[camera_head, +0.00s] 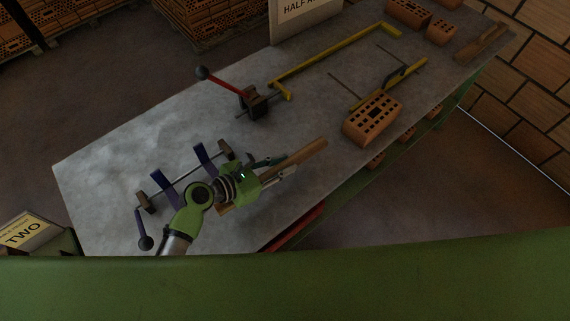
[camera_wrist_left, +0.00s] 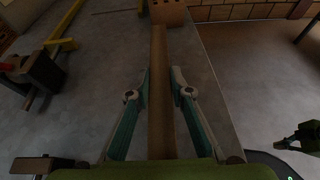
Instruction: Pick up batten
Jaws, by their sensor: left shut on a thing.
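The batten (camera_head: 305,152) is a straight, plain wooden strip near the front edge of the grey worktable. In the left wrist view the batten (camera_wrist_left: 159,50) runs away from me between the two fingers. My left gripper (camera_head: 281,169) is shut on it, with a finger on each side; it also shows in the left wrist view (camera_wrist_left: 160,88). I cannot tell whether the batten is clear of the tabletop. A dark and green part, possibly my right gripper, shows small at the right of the left wrist view; its jaws are unclear.
A clamp with blue jaws (camera_head: 168,192) lies left of my left gripper. A red-handled tool (camera_head: 254,101) stands behind it. A perforated brick (camera_head: 372,120) lies beyond the batten's far end. A yellow bar clamp (camera_head: 335,54) lies further back. The worktable's (camera_head: 110,160) left part is bare.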

